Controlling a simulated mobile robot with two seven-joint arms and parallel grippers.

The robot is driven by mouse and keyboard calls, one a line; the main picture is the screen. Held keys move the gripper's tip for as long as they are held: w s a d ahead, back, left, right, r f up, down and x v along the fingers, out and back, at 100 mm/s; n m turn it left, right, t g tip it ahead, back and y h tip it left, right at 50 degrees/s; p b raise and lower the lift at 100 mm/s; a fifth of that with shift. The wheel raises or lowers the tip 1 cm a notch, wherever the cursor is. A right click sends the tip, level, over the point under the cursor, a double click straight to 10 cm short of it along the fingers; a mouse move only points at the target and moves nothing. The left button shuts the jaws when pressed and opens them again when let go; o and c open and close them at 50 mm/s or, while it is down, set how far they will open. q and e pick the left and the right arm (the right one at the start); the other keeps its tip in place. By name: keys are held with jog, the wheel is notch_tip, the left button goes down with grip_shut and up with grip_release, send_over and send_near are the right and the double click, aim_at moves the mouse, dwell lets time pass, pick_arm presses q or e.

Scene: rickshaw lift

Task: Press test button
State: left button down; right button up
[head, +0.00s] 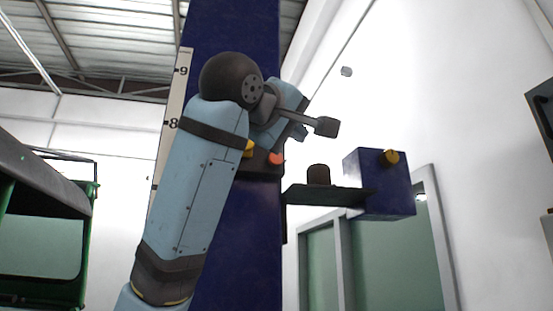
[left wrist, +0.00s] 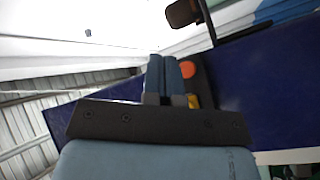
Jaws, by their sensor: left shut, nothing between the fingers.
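A dark panel (head: 262,166) on the blue column carries an orange-red round button (head: 277,158) and a yellow part (head: 248,148). No label is readable, so I cannot tell which one is the test button. My left gripper (head: 297,131) is at the panel, just above the orange-red button and partly hidden by my own wrist. In the left wrist view its blue fingers (left wrist: 164,75) are closed together with nothing between them. The orange-red button (left wrist: 187,69) is just right of the fingertips there, and the yellow part (left wrist: 193,101) is beside the finger bases. Contact cannot be told.
A dark shelf (head: 330,195) sticks out right of the column (head: 235,240) with a brown cylinder (head: 318,175) on it. A blue box (head: 375,190) with a yellow knob (head: 391,157) is at its end. A green-framed container (head: 85,240) stands at left.

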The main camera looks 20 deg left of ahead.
aim_at(276, 159)
pick_arm(q)
jog(key=w+a+p, duration=0.2)
jog(key=w+a, duration=0.3)
jog(key=w, duration=0.2)
jog(key=shift+w, duration=0.2)
pick_arm(e)
jog(key=shift+r+m, duration=0.3)
jog(key=shift+r, duration=0.15)
jog(key=shift+w+r, duration=0.1)
jog(key=shift+r, duration=0.15)
jog(key=shift+d+f, duration=0.1)
jog(key=shift+f, duration=0.15)
dwell(0.3)
jog(key=shift+r, duration=0.15)
dwell(0.7)
pick_arm(q)
jog(key=shift+w, duration=0.1)
jog(key=shift+w+a, duration=0.2)
jog(key=shift+w, duration=0.05)
